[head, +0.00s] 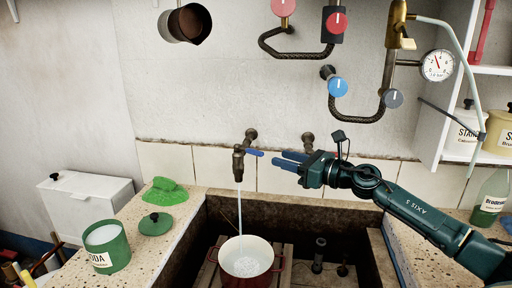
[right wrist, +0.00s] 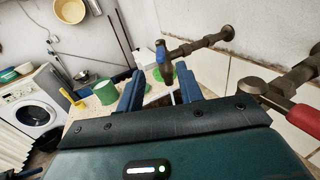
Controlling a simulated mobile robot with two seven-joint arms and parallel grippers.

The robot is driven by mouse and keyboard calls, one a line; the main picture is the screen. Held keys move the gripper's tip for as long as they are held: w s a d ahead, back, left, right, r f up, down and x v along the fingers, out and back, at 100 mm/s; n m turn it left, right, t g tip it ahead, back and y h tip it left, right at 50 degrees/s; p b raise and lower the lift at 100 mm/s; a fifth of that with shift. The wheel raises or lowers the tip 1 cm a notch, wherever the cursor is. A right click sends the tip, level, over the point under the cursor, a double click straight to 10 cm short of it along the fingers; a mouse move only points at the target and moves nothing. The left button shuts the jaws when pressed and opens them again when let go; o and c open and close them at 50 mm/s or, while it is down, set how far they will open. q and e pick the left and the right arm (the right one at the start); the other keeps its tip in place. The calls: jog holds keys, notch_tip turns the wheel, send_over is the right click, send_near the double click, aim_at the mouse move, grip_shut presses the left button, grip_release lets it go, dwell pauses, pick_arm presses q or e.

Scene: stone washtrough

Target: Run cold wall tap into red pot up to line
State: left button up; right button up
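The brass wall tap (head: 239,157) with a blue lever (head: 254,152) is running. A thin stream of water falls from it into the red pot (head: 279,267). The pot has a cream inside and stands in the trough under the spout. Churned water shows at its bottom; I cannot make out a line. My right gripper (head: 280,160) is to the right of the blue lever, empty, its blue fingers pointing at it. In the right wrist view the fingers (right wrist: 160,88) are apart, with the blue lever (right wrist: 164,59) beyond and between them. My left gripper is out of view.
A second wall tap (head: 308,140) is partly behind my right gripper; its red lever (right wrist: 304,121) shows in the right wrist view. A green tin (head: 107,250), a lid (head: 155,223) and a green cloth (head: 164,191) are on the left ledge. The pot stands on wooden slats (head: 300,273).

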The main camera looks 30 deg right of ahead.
aim_at(263, 153)
jog(key=p+x, duration=0.2)
jog(key=x, duration=0.8)
jog(key=shift+f, duration=0.1)
jog(key=shift+c, duration=0.6)
grip_shut()
